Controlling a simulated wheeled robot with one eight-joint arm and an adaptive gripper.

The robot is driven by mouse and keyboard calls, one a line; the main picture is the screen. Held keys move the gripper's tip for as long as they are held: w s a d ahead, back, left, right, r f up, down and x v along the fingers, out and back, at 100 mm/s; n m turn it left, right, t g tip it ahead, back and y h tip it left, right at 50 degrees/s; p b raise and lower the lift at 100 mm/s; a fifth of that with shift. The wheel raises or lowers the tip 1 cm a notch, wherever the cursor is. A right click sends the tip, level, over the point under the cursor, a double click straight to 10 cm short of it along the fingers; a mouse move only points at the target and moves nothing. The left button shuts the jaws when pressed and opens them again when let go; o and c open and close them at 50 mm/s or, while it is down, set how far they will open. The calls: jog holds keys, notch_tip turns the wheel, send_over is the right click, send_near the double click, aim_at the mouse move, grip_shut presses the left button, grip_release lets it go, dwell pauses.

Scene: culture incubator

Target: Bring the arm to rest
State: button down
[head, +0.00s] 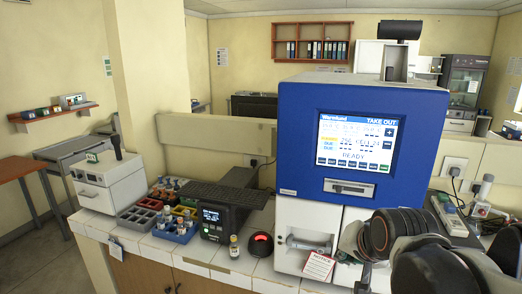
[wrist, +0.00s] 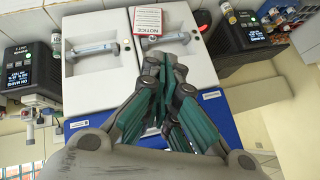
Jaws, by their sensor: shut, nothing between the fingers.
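My gripper (wrist: 160,65) shows in the wrist view with its green-and-grey fingers drawn together and nothing between them. It is in front of the blue-and-white incubator (head: 300,215), whose two white doors with handles fill much of the wrist view (wrist: 98,82). In the head view my dark arm covers the lower right and hides most of the gripper. The incubator's screen (head: 357,143) reads TAKE OUT and READY.
Left of the incubator on the white tiled counter stand a red-lit round button (head: 260,243), a small vial (head: 234,247), a black display device (head: 222,219), tube racks (head: 174,228) and a white box (head: 110,184). Power outlets and cables (head: 455,168) lie to the right.

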jog(key=s+f+n+g+b, duration=0.1)
jog(key=s+f+n+b, duration=0.5)
jog(key=s+f+b, duration=0.4)
jog(key=s+f, duration=0.3)
jog(key=f, duration=0.1)
jog(key=shift+s+d+f+b, duration=0.3)
jog(key=shift+d+f+b, duration=0.05)
